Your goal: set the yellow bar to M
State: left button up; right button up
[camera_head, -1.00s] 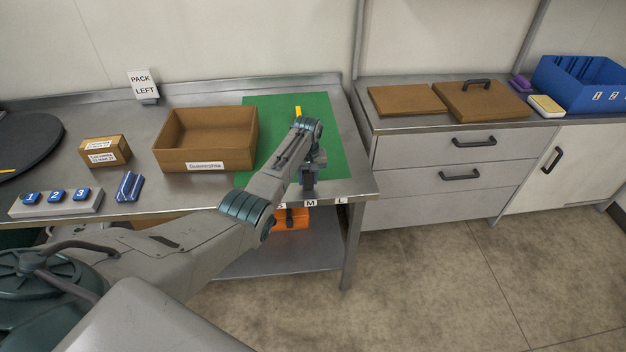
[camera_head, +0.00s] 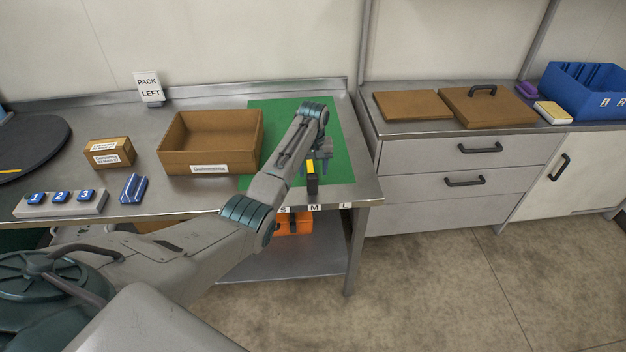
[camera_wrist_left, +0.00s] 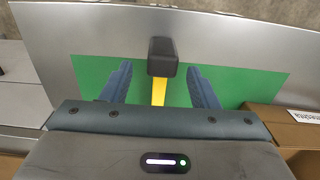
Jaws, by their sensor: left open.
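The yellow bar (camera_head: 310,166) lies on the green mat (camera_head: 341,150), with a black block (camera_head: 312,184) at its near end. My left wrist hides much of the bar in the head view. The black block is in line with the M label (camera_head: 314,208) on the table's front edge, between the S label (camera_head: 284,209) and the L label (camera_head: 345,205). My left gripper (camera_head: 315,168) is open over the bar. In the left wrist view, its fingers (camera_wrist_left: 160,70) stand apart on either side of the yellow bar (camera_wrist_left: 159,92) and black block (camera_wrist_left: 162,57). Contact cannot be told.
A cardboard box (camera_head: 209,168) stands left of the mat. Further left are a small carton (camera_head: 109,152), a blue holder (camera_head: 134,188) and a numbered button strip (camera_head: 60,203). An orange case (camera_head: 294,223) sits on the shelf below. The mat's right side is clear.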

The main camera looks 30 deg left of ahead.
pick_arm(q)
notch_tip(320, 180, up, 5)
jog(key=shift+r+b, duration=0.1)
jog(key=shift+b, duration=0.3)
